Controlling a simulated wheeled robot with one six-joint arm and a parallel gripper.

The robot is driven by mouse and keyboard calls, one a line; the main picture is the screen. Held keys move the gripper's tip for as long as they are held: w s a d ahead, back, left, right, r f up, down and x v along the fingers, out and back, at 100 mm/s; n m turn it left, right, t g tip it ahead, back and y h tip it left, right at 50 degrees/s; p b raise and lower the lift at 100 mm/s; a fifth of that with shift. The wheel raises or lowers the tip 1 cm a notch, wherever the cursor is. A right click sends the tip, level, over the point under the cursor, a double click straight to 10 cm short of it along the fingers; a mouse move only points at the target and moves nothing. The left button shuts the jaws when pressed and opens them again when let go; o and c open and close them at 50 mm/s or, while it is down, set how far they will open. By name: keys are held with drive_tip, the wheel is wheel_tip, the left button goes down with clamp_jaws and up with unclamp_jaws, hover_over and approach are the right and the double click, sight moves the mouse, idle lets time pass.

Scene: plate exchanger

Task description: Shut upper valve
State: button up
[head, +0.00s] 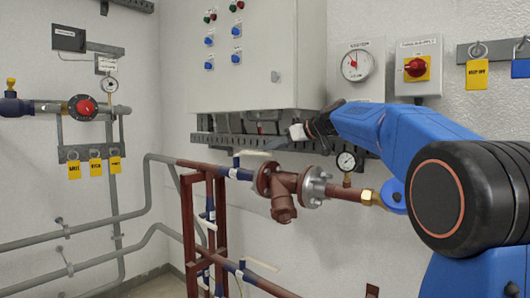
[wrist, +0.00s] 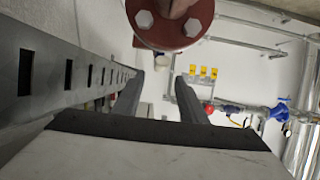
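The upper valve (head: 237,161) sits on the upper brown pipe, left of the flanged strainer. Its pale lever handle (head: 257,153) points right, roughly along the pipe. My gripper (head: 300,131) is above and right of this handle, in front of the slotted tray under the cabinet, and apart from the handle. In the wrist view my two dark fingers (wrist: 160,76) stand apart with a gap between them and nothing clearly held. I cannot make out the valve handle in the wrist view. A second pale handle (head: 262,264) is on the lower pipe.
The brown strainer (head: 284,187) with bolted flanges is close below my gripper; a flange (wrist: 170,22) shows in the wrist view. The slotted tray (head: 232,141) runs close behind. A gauge (head: 346,161) stands to the right. The grey cabinet (head: 255,50) hangs above.

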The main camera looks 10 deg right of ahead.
sight(253, 155)
drive_tip(key=shift+x, duration=2.85)
drive_tip(key=shift+f, duration=0.1)
clamp_jaws()
